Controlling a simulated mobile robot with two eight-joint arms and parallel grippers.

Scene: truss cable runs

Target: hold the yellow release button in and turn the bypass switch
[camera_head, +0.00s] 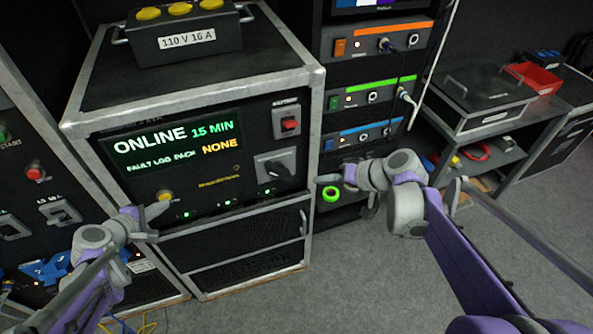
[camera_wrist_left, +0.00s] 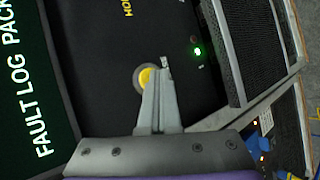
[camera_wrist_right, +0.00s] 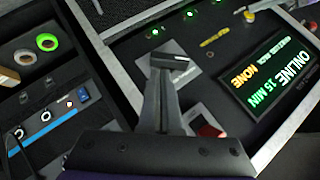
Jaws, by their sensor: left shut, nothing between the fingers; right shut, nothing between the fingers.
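The yellow release button (camera_head: 165,196) sits low on the case's black front panel, below the screen. My left gripper (camera_head: 166,207) is shut and empty, its tips at the button. In the left wrist view the tips partly cover the button (camera_wrist_left: 145,77); I cannot tell whether they press it. The bypass switch (camera_head: 275,168) is a black knob on a grey plate at the panel's right. My right gripper (camera_head: 319,179) is shut and empty, just right of the switch. In the right wrist view its fingers point at the switch (camera_wrist_right: 172,60) and cover part of its plate; contact is unclear.
The screen (camera_head: 175,142) reads ONLINE 15 MIN, FAULT LOG PACK NONE. A red switch (camera_head: 289,123) sits above the bypass switch. A black box with yellow caps (camera_head: 185,38) stands on the case. A rack (camera_head: 375,90) with plugged cables stands right of it. Carpet floor lies clear in front.

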